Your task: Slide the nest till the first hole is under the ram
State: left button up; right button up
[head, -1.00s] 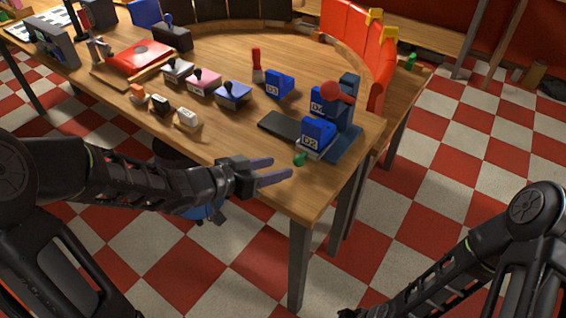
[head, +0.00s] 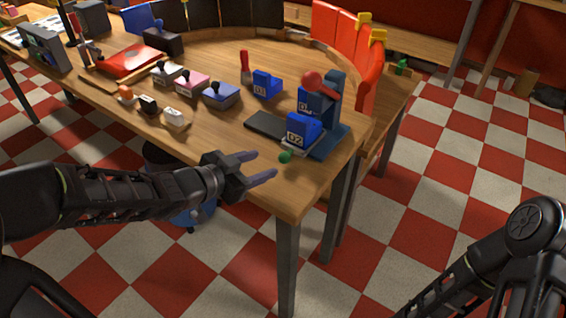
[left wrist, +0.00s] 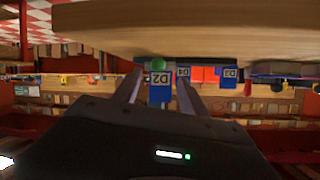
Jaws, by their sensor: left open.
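The blue press (head: 331,110) with its red ball knob (head: 312,78) stands near the table's right corner. A blue block marked D2 (head: 302,130) sits at the front of the press on a pale base, which I take to be the nest. A green knob (head: 285,156) projects from its near side. The ram and the holes cannot be made out. My left gripper (head: 265,164) is open and empty at the table's front edge, just left of the green knob and apart from it. In the left wrist view the green knob (left wrist: 158,64) and D2 block (left wrist: 160,92) show between the fingers.
A dark flat plate (head: 267,124) lies left of the press. Another blue block (head: 266,84) and several stamps, one blue (head: 221,95), stand further left. Red bins (head: 340,35) line the back.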

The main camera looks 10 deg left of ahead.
aim_at(281, 159)
pick_arm(q)
jog(key=shift+d+r, duration=0.1)
jog(key=shift+d, duration=0.1)
jog(key=shift+w+d+f, duration=0.15)
jog(key=shift+w+f, duration=0.1)
jog(key=shift+w, duration=0.05)
jog(key=b+x, duration=0.2)
jog(key=x, duration=0.4)
jog(key=shift+w+d+f, duration=0.15)
jog(key=shift+w+d, duration=0.1)
jog(key=shift+w, duration=0.15)
grip_shut()
dwell(0.9)
